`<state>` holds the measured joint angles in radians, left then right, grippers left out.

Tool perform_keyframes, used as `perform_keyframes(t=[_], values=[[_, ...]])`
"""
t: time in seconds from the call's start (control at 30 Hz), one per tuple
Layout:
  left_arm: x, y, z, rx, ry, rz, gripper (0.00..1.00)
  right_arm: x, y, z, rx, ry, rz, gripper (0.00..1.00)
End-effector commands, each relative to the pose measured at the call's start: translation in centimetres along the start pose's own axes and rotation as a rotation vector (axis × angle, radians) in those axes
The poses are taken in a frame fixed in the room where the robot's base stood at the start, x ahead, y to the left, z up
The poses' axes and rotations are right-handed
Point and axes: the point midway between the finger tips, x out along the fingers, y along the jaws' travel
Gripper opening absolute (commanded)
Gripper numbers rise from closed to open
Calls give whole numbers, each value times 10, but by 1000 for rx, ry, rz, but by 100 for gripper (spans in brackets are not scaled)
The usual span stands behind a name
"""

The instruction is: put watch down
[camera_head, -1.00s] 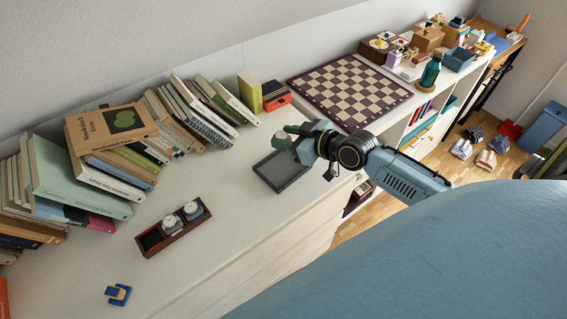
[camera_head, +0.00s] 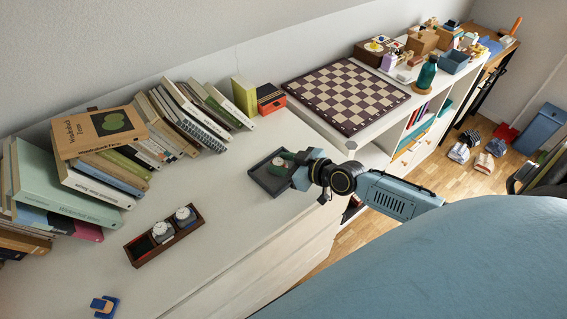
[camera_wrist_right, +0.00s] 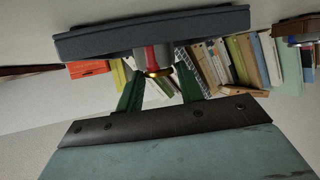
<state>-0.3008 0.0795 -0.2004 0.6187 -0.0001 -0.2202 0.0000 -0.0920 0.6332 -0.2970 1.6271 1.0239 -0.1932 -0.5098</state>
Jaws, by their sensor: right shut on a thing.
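My right gripper (camera_head: 281,162) is shut on a watch, pointing left over the dark grey tray (camera_head: 258,184). In the head view only a small pale bit of the watch (camera_head: 279,161) shows between the green fingers. In the right wrist view the watch (camera_wrist_right: 155,60) shows red, gold and grey between the fingertips (camera_wrist_right: 157,84), close to the tray (camera_wrist_right: 150,33). I cannot tell whether the watch touches the tray floor. My left gripper is not in view.
A brown box (camera_head: 150,257) holding two watches stands on the white top, with a small blue object (camera_head: 104,306) at its near left. Books (camera_head: 95,180) line the wall. A chessboard (camera_head: 345,95) lies behind my arm. The surface between box and tray is clear.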

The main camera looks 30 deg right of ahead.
Motion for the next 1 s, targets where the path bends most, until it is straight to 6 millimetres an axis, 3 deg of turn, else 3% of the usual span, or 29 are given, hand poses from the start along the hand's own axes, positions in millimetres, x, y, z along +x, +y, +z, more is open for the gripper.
perform_keyframes(t=[0.07, 0.1, 0.23, 0.63, 1.0], values=[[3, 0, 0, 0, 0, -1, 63, 1, 0, 3, 0, 0, 0, 10], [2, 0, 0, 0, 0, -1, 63, 1, 0, 2, 0, -1, 0, 42], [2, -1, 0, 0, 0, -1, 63, 1, 0, 2, 0, -1, 0, 59], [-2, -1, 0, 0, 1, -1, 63, -3, 0, 0, 0, -2, 0, 60], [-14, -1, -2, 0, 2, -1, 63, -68, -1, 0, -2, -6, -3, 60]])
